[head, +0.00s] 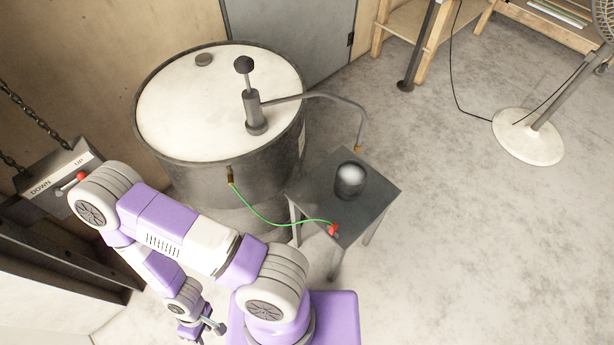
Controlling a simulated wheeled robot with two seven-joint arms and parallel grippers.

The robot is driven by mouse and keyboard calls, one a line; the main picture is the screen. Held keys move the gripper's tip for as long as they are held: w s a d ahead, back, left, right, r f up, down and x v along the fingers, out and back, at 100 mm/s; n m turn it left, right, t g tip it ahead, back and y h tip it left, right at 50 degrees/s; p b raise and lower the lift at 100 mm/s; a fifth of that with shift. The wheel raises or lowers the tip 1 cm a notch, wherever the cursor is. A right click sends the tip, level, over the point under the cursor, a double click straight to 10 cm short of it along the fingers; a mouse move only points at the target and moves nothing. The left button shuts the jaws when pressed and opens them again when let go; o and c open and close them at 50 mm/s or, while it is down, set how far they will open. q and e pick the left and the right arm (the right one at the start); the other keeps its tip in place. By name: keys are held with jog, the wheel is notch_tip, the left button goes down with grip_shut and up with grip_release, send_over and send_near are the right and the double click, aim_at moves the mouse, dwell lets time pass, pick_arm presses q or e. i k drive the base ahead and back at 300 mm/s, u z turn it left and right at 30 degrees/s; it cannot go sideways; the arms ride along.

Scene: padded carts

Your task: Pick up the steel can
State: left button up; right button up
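The steel can (349,186) is a short dark grey cylinder with a pale, whitish top or inside. It stands upright on a small grey metal table (378,203) right of the big drum. The end of a bent spout hangs close to the can's far side; I cannot tell whether it is over the rim. My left arm is folded, its elbow far left. Its gripper (214,326) is low at the bottom, well away from the can, and too small to tell open or shut. My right gripper is not in view.
A large drum (178,112) with a hand pump (254,108) and spout pipe (345,102) stands beside the table. A green wire (262,215) runs from the drum to a red clamp (333,230) at the table's edge. A fan base (528,136) stands right. Floor between is clear.

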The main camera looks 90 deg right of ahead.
aim_at(351, 175)
jog(key=u, duration=0.1)
jog(key=k, duration=1.7)
jog(key=z, duration=1.05)
